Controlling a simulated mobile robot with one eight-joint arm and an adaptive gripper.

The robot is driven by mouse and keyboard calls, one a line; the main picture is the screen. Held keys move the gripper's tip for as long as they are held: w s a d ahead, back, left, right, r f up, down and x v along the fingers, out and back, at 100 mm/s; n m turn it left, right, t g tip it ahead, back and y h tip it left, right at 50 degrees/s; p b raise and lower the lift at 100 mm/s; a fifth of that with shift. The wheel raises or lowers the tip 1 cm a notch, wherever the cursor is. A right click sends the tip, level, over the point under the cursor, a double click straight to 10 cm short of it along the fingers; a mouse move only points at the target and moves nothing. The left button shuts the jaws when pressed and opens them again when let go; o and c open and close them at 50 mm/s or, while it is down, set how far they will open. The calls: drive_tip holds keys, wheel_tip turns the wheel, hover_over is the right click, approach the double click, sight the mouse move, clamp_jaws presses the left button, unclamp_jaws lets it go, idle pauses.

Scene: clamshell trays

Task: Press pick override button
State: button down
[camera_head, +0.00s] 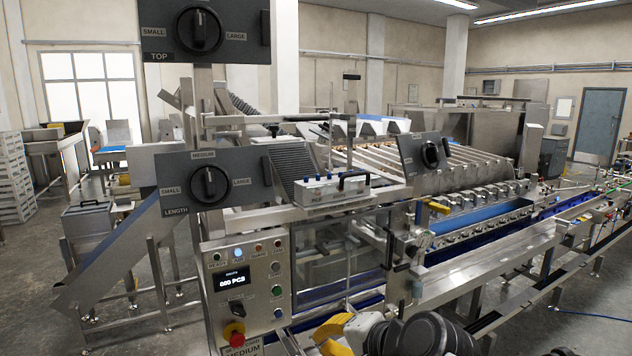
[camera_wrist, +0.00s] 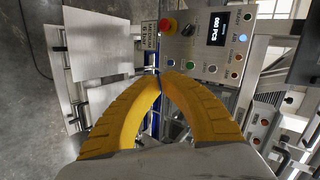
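A red emergency stop (camera_head: 234,329) and a black selector (camera_head: 237,309) sit low on the panel. Grey dial plates (camera_head: 237,185) hang above it. Conveyors and metal rails (camera_head: 480,277) fill the right side. Open floor lies at left.

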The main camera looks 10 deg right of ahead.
sight(320, 198)
drive_tip(key=w+d+r+m+t+p, duration=0.3)
drive_tip(key=w+d+r+m+p, duration=0.2)
drive_tip(key=m, duration=0.5)
drive_tip(key=w+d+r+m+t+p, duration=0.4)
drive_tip(key=w+r+m+p, duration=0.1)
drive_tip(key=w+r+m, duration=0.5)
drive_tip(key=shift+w+d+r+m+t, duration=0.3)
drive_tip(key=shift+d+r+m, duration=0.1)
drive_tip(key=shift+r+m, duration=0.4)
drive_tip(key=x, duration=0.9)
drive_tip(key=p+x, duration=0.1)
drive_tip(key=x, duration=0.3)
drive_tip(key=shift+w+a+r, duration=0.2)
drive_tip(key=shift+w+a, duration=0.1)
drive_tip(key=shift+a, duration=0.05)
drive_tip(key=shift+w, duration=0.15)
